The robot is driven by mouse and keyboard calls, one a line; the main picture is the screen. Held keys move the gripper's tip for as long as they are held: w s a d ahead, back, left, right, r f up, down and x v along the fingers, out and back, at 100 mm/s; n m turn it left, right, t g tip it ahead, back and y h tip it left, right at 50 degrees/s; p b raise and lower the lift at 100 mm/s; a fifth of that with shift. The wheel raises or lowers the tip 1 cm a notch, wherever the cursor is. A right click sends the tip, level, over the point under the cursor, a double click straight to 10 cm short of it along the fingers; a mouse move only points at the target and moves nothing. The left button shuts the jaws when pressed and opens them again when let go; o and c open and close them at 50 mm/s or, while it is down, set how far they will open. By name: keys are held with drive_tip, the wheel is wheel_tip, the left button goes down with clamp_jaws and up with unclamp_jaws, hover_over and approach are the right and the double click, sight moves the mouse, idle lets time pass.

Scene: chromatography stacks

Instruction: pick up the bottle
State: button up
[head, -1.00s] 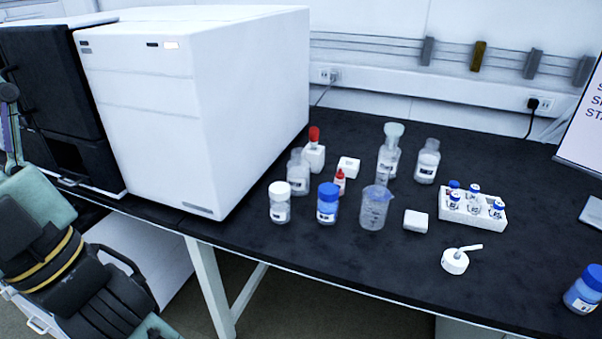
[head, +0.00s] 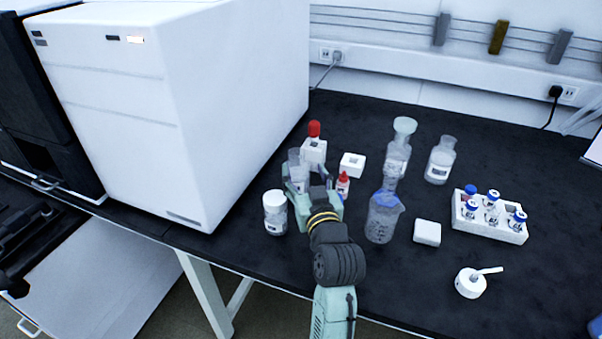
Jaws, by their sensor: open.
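My gripper (head: 309,176) is open over the bottle cluster on the black bench, fingers pointing away from me. The blue-capped bottle that stood there is hidden behind the gripper and wrist. A white-capped bottle (head: 275,215) stands just left of the gripper. A clear bottle (head: 296,165) shows partly beyond the left finger. A red-capped white bottle (head: 313,149) stands behind, and a small red dropper bottle (head: 343,186) stands close on the right. Clear bottles also stand further back (head: 440,162). I cannot tell which bottle is meant, or whether the fingers touch one.
A large white instrument (head: 200,110) stands on the left of the bench.

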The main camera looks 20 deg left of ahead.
sight(299, 158)
drive_tip(key=p+x, duration=0.2)
drive_tip(key=x, duration=0.6)
drive_tip(key=shift+w+r, duration=0.1)
drive_tip(key=shift+c, duration=0.6)
clamp_jaws()
idle(0.4)
